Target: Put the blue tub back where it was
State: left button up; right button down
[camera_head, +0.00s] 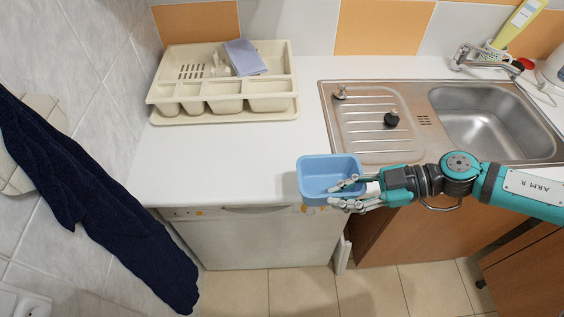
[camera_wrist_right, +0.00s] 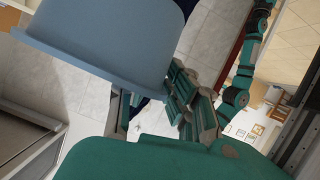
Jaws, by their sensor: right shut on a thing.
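The blue tub (camera_head: 329,165) is a small open rectangular container, and it looks empty in the head view. My right gripper (camera_head: 346,193) is shut on its near right side and holds it upright at the front edge of the white counter. In the right wrist view the tub (camera_wrist_right: 105,45) fills the upper left, with the right gripper's fingers (camera_wrist_right: 165,105) against it. I cannot tell whether its base touches the counter. My left gripper is not in view.
A cream dish rack (camera_head: 225,85) with a lilac cloth (camera_head: 244,57) stands at the back left. A steel sink (camera_head: 490,120) with a ribbed drainer (camera_head: 372,115) is on the right. The white counter (camera_head: 235,160) is clear between them. A dark blue towel (camera_head: 90,200) hangs at left.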

jog(key=w+a+p, duration=0.1)
jog(key=w+a, duration=0.2)
jog(key=w, duration=0.1)
jog(key=w+a+f, duration=0.1)
jog(key=w+a, duration=0.2)
jog(key=w, duration=0.1)
jog(key=w+a+p, duration=0.1)
jog(key=w+a, duration=0.3)
jog(key=shift+a+f+p, duration=0.1)
jog(key=shift+f+p, duration=0.2)
jog(key=shift+p, duration=0.05)
jog(key=shift+f, duration=1.75)
jog(key=shift+f, duration=0.1)
jog(key=c, duration=1.4)
grip_release()
jog(key=b+v, duration=0.1)
jog(key=v, duration=0.9)
jog(key=shift+d+b, duration=0.3)
jog(key=shift+b, duration=0.05)
jog(key=shift+s+d+r, duration=0.1)
jog(key=shift+d+r, duration=0.4)
jog(key=shift+d, duration=0.15)
